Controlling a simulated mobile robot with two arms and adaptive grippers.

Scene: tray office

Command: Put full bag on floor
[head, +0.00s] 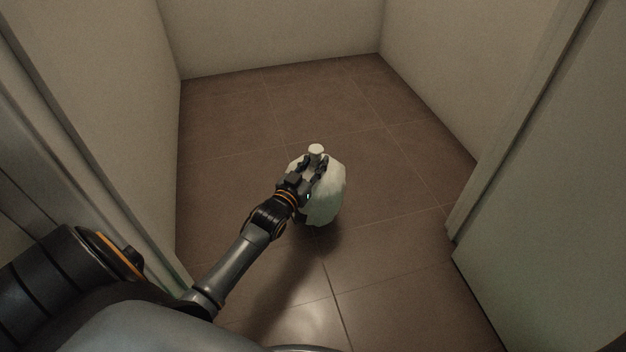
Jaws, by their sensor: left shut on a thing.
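The full bag (328,194) is pale greenish-white and bulging, with a gathered neck that ends in a round light top. It is in the middle of the head view, over the brown tiled floor (390,270). My left gripper (314,164) is shut on the bag's neck, just below the round top. The bag hangs or stands upright under the fingers. A dark shadow lies close below it, but I cannot tell whether its bottom touches the floor. My right gripper is not in view.
A small alcove with plain beige walls (270,35) surrounds the bag at the back and both sides. A door frame stands at left, and a pale door or panel (560,190) at right. The floor around the bag is clear.

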